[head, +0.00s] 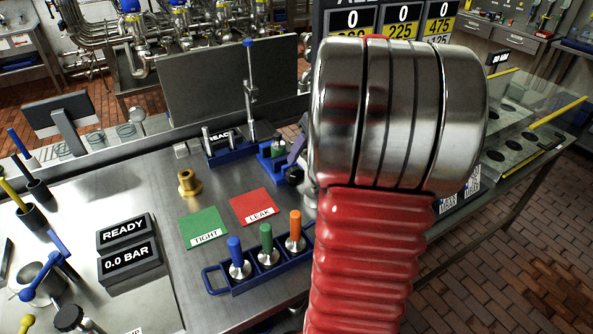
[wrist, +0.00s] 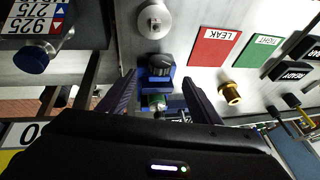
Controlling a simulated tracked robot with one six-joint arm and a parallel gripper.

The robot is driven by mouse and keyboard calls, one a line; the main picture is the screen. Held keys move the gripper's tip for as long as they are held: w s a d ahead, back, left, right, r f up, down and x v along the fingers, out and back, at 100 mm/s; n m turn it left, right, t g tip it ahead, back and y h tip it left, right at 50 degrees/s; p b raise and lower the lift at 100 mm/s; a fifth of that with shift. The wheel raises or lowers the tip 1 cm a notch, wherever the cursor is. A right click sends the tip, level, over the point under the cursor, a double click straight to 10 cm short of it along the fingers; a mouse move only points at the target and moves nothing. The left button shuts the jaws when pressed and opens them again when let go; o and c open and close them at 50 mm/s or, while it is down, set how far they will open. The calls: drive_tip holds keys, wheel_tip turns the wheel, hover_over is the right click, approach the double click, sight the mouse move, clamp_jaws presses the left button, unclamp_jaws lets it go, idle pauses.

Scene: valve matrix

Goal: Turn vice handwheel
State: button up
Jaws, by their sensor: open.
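The small blue vice (head: 265,155) stands on the steel bench behind the red card, partly hidden by my arm. Its dark handwheel (head: 293,174) faces the front of the bench. In the wrist view the dark ribbed handwheel (wrist: 160,64) is near the centre, with the blue vice body (wrist: 157,86) below it. A green and metal part (wrist: 154,101) sits in the vice. My gripper (wrist: 158,79) is open, with one finger on each side of the vice; I cannot tell whether either finger touches it. In the head view a purple finger shows beside the vice.
A green TIGHT card (head: 204,228) and red LEAK card (head: 254,206) lie on the bench. A brass fitting (head: 189,184) stands left of the vice. A blue rack (head: 262,277) holds blue, green and orange handled tools in front. A round metal piece (wrist: 153,20) is near the handwheel.

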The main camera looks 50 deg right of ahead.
sight(301, 170)
drive_tip(key=x, duration=0.8)
drive_tip(key=shift+w+f, duration=0.15)
drive_tip(key=shift+f, duration=0.2)
drive_tip(key=shift+c, duration=0.4)
drive_tip(key=c, duration=1)
drive_tip(key=shift+o, duration=0.2)
drive_tip(key=shift+d+y, duration=0.1)
drive_tip(key=shift+y, duration=0.2)
drive_tip(key=y, duration=0.1)
drive_tip(key=t+y, duration=0.1)
drive_tip(key=shift+d+f+m+y, duration=0.15)
drive_tip(key=shift+d+m+y, duration=0.15)
drive_tip(key=shift+d+m, duration=0.1)
drive_tip(key=shift+d+f+m+t+y, duration=0.15)
drive_tip(key=shift+t+y, duration=0.25)
drive_tip(key=shift+y, duration=0.45)
drive_tip(key=shift+d+f+m+t+y, duration=0.1)
drive_tip(key=shift+m+t+y, duration=0.25)
drive_tip(key=shift+y, duration=0.5)
drive_tip(key=shift+s, duration=0.25)
